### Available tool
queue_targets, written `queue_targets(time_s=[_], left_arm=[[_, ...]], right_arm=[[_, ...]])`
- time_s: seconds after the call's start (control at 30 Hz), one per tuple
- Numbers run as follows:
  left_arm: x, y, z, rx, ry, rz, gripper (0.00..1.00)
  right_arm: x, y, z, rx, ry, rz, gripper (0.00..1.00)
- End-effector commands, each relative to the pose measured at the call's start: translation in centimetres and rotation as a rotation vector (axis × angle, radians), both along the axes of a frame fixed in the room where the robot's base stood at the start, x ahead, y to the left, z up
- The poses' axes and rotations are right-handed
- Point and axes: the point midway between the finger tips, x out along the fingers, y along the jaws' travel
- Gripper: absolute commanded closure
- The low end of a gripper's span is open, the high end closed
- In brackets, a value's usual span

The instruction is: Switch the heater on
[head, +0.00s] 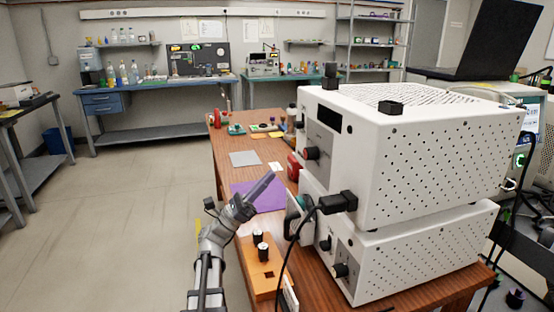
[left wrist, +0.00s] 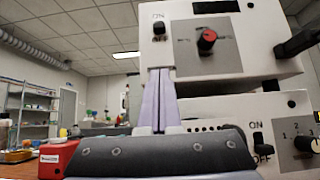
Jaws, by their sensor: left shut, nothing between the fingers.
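Two stacked white perforated boxes stand on the wooden bench: an upper box (head: 430,165) and a lower one (head: 420,250). I cannot read which is the heater. In the left wrist view the upper box has a black switch (left wrist: 158,28) marked ON and a red-marked knob (left wrist: 207,40). The lower box has an ON/OFF switch (left wrist: 260,142) and a numbered knob (left wrist: 306,145). My left gripper (head: 268,178) is shut and empty, left of the boxes' fronts. In the wrist view its fingertips (left wrist: 159,72) appear just below the upper switch; contact cannot be told. My right gripper is out of view.
A black plug and cable (head: 338,202) stick out from the upper box's front. A wooden block with black-topped pieces (head: 262,270) lies near the bench's front. A purple mat (head: 262,196) and red device (head: 293,167) lie beyond. Open floor (head: 130,210) is at left.

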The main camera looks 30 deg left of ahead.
Motion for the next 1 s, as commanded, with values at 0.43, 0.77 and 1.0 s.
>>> queue_targets(time_s=[0.43,0.77,1.0], left_arm=[[4.7,-4.0,6.9,-0.001,0.000,-0.004,1.00],[4.8,-4.1,9.9,0.000,0.000,0.000,1.00],[4.8,-4.1,10.4,0.000,0.000,0.000,1.00]], right_arm=[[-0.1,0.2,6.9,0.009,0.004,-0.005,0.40],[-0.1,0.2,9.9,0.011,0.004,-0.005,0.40],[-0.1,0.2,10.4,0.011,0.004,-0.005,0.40]])
